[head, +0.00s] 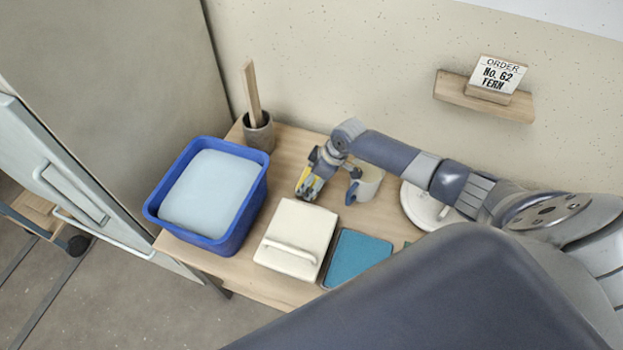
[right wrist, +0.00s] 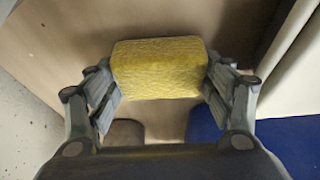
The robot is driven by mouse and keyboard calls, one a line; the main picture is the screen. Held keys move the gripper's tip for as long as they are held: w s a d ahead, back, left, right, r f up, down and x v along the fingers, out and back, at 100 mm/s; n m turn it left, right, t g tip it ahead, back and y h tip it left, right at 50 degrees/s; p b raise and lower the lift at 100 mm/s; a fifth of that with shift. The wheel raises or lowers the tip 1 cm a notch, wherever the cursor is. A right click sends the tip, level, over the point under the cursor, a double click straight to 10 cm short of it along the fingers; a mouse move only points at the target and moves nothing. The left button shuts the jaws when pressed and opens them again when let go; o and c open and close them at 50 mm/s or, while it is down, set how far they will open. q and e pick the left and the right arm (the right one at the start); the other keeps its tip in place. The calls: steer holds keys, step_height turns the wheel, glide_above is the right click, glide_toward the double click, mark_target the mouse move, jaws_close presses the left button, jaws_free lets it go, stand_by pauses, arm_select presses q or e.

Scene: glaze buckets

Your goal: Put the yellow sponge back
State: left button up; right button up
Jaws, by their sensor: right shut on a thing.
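The yellow sponge (right wrist: 158,68) is clamped between the two fingers of my right gripper (right wrist: 160,85) in the right wrist view. In the head view only a small yellow part of the sponge (head: 302,177) shows beside the fingers. There my right gripper (head: 310,186) points down over the back of the wooden table (head: 290,150), right of the blue bucket and behind the white lid. Whether the sponge touches the table cannot be told. My left gripper is not in view.
The blue bucket (head: 231,238) with pale liquid stands at left. A grey cup (head: 259,136) with a wooden stick is behind it. A white lid (head: 284,262) and teal slab (head: 358,257) lie in front. A pale pot (head: 369,181) and white round thing (head: 421,211) stand right of the gripper.

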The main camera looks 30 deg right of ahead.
steer(key=shift+f, duration=0.25)
steer(key=o, duration=0.9)
steer(key=shift+c, duration=0.2)
steer(key=v, duration=1.2)
steer(key=shift+r, duration=0.2)
